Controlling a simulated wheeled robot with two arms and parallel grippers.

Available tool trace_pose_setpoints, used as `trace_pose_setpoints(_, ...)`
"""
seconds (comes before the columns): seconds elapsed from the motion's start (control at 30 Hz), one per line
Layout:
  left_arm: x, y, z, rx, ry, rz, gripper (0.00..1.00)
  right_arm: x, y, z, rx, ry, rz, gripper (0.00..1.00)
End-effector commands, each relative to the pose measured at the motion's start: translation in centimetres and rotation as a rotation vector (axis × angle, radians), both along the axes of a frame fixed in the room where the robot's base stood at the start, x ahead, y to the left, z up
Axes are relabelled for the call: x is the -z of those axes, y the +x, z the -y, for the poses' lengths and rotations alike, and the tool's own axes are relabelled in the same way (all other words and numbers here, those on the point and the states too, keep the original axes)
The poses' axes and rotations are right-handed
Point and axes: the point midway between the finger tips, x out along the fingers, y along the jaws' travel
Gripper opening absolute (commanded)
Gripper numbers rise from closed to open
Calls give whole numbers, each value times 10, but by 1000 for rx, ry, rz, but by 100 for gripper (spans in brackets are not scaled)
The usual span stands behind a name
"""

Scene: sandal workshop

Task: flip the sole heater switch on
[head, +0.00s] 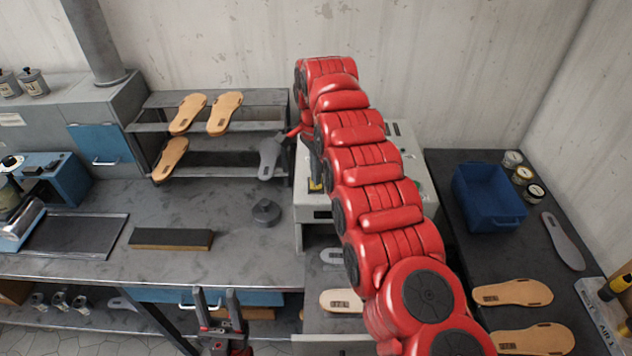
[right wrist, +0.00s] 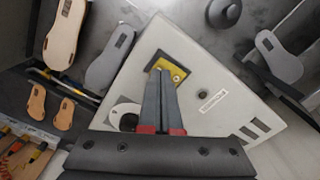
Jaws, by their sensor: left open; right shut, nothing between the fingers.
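The sole heater (head: 310,215) is a pale box machine at the centre of the head view, largely hidden behind my right arm. Its yellow and black switch plate (head: 315,186) shows on its left part. In the right wrist view the pale housing (right wrist: 205,75) fills the middle, with the yellow switch plate (right wrist: 178,71) on it. My right gripper (right wrist: 160,73) is shut and empty, its fingertips overlapping the plate. They hide part of the switch, so I cannot tell contact or the switch's position. My left gripper (head: 218,296) is open and empty, low at the bench's front edge.
A rack (head: 210,127) with tan soles and a grey sole stands left of the heater. A round dark weight (head: 266,212) and a brown block (head: 171,239) lie on the bench. A blue bin (head: 488,198), jars and soles lie on the right table.

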Motion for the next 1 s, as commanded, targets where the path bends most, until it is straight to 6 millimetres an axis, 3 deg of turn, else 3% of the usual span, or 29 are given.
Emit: trace_pose_setpoints(1.0,15,0,0,0,0,0,50,16,0,0,0,0,0,0)
